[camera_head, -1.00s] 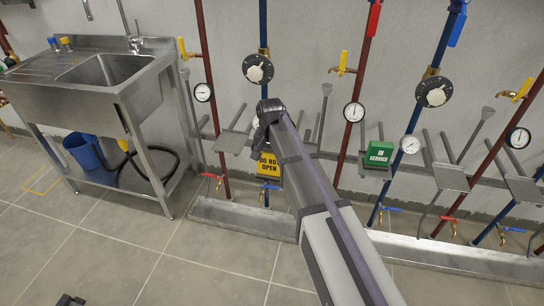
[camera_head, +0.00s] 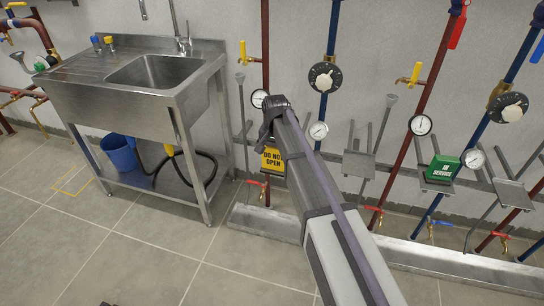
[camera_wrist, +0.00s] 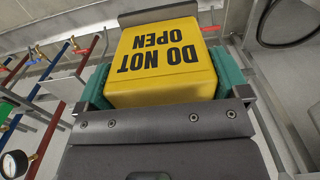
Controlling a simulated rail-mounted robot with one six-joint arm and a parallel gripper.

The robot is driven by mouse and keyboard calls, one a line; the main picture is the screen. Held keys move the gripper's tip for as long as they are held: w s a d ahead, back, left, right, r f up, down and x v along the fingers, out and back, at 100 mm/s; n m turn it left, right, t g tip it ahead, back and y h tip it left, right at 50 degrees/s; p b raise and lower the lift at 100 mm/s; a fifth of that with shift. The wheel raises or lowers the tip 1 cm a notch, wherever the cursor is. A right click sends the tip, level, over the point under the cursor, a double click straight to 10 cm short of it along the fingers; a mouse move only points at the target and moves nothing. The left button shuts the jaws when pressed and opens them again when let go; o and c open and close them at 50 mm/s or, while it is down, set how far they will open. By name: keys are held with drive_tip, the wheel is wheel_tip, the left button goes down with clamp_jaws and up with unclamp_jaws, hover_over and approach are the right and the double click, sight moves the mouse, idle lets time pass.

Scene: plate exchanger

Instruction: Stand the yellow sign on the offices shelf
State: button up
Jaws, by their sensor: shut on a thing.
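The yellow sign (camera_wrist: 160,58) with black "DO NOT OPEN" lettering fills the middle of the wrist view, where its text appears upside down. My gripper (camera_wrist: 163,84) is shut on it, with one teal finger at each side. In the head view the sign (camera_head: 272,160) hangs just below the end of my arm, partly hidden by it, in front of the wall pipes. Small metal shelves stick out among the pipes: an empty one (camera_head: 358,164) right of my arm and another empty one (camera_head: 512,193) farther right. I cannot read an offices label on any.
A green "IN SERVICE" sign (camera_head: 443,168) stands on a shelf between the empty ones. A steel sink table (camera_head: 165,60) is at the left, with a blue bucket (camera_head: 120,153) below. Red and blue pipes, gauges and valves crowd the wall. The tiled floor (camera_head: 130,250) in front is clear.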

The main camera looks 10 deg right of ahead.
drive_tip(key=w+d+f+b, duration=0.1)
drive_tip(key=w+d, duration=0.2)
drive_tip(key=w, duration=0.4)
drive_tip(key=w+d+f+b, duration=0.2)
drive_tip(key=w+d, duration=0.1)
drive_tip(key=w, duration=0.5)
drive_tip(key=shift+d+f, duration=0.15)
drive_tip(key=shift+d, duration=0.1)
drive_tip(key=shift+f+b, duration=0.6)
drive_tip(key=shift+b, duration=0.15)
drive_tip(key=o, duration=0.6)
drive_tip(key=shift+o, duration=0.2)
drive_tip(key=shift+r, duration=0.15)
wheel_tip(320, 180, up, 11)
drive_tip(key=p, duration=1.1)
drive_tip(key=shift+f, duration=0.2)
